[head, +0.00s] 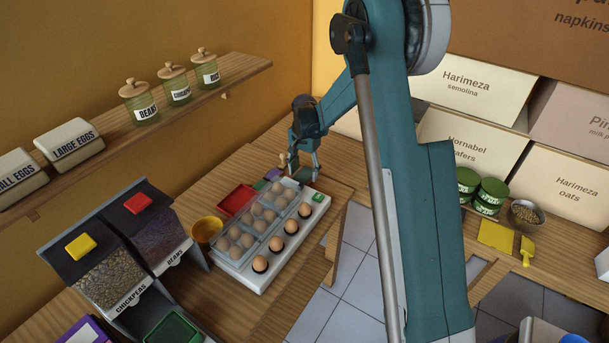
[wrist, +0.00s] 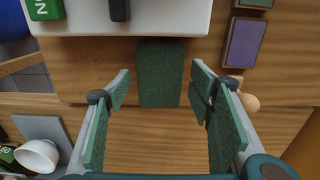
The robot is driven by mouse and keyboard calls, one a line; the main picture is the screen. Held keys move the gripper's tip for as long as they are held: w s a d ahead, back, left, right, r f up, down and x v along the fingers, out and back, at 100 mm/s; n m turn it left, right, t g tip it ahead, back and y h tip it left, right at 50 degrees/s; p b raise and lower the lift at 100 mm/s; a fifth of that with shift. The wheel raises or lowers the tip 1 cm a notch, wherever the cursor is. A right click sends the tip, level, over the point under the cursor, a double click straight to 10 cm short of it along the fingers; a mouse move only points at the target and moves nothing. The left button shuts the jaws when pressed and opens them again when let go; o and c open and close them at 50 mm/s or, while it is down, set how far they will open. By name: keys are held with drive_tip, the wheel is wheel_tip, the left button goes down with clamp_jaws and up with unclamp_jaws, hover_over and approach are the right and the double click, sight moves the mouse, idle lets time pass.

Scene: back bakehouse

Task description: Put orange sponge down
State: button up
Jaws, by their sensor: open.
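I see no orange sponge in either view. My gripper (wrist: 160,90) is open, with its green-padded fingers wide apart and nothing held between them. A dark green block (wrist: 158,75) lies flat on the wooden counter, framed between the fingertips in the wrist view and touching neither. A purple block (wrist: 244,42) lies on the counter to its right, outside the fingers. In the head view my gripper (head: 301,174) is low over the counter at the far end of the white egg tray (head: 262,278); the arm hides part of the scene.
The egg tray's edge also crosses the top of the wrist view (wrist: 200,22). A red tray (head: 237,199) and an amber bowl (head: 207,230) stand left of it. A round tan knob (wrist: 250,103) is close beside the right finger. Bare wood shows below the green block.

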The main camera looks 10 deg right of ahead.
sight(305, 175)
wheel_tip(305, 175, up, 10)
drive_tip(key=shift+p, duration=0.45)
idle(0.6)
drive_tip(key=s+d+r+n+t, duration=0.1)
drive_tip(key=s+r+n+t, duration=0.25)
drive_tip(key=s+r, duration=1.7)
drive_tip(key=s+d+f+n+t, duration=0.1)
drive_tip(key=s+n+t, duration=0.2)
drive_tip(key=s, duration=2.2)
drive_tip(key=shift+s+n+t, duration=0.25)
drive_tip(key=shift+n+t, duration=0.1)
drive_tip(key=shift+n, duration=0.9)
